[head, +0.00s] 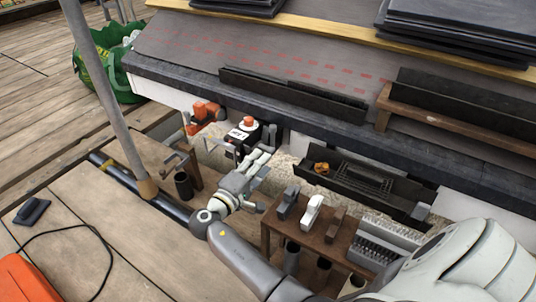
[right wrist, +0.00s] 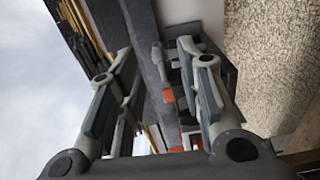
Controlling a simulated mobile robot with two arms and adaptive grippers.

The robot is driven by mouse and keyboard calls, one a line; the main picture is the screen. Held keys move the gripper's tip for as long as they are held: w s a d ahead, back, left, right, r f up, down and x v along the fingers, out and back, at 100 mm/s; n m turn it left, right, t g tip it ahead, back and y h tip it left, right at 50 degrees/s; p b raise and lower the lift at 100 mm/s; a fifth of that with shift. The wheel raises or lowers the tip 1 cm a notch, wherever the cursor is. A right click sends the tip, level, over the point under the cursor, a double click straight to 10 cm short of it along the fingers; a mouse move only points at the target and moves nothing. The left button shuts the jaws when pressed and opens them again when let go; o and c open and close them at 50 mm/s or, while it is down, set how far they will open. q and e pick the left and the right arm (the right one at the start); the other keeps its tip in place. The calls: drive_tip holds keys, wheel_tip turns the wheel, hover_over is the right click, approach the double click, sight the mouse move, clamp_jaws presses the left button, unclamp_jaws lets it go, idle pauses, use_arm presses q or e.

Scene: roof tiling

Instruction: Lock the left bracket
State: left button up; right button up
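My right gripper (head: 260,160) reaches up toward the roof eave in the head view. Its two fingers stand apart in the right wrist view (right wrist: 155,85), with nothing clearly held between them. Just beyond the fingertips, a dark box-like fitting with an orange knob (head: 248,121) sits below the eave. I cannot tell for sure whether this is the left bracket, or whether its lock is closed. An orange part (right wrist: 168,95) and a grey part (right wrist: 187,62) show between the fingers in the right wrist view. Contact cannot be made out. My left gripper is not in view.
An orange tool (head: 203,112) lies left of the fitting. A wooden rack (head: 318,243) with grey and white pieces stands right of my forearm. A black tray (head: 352,180) lies behind it. A pole (head: 108,90) rises at left, near a green bag (head: 95,75).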

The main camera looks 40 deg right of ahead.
drive_tip(key=v, duration=0.5)
drive_tip(key=shift+a, duration=0.1)
idle(0.3)
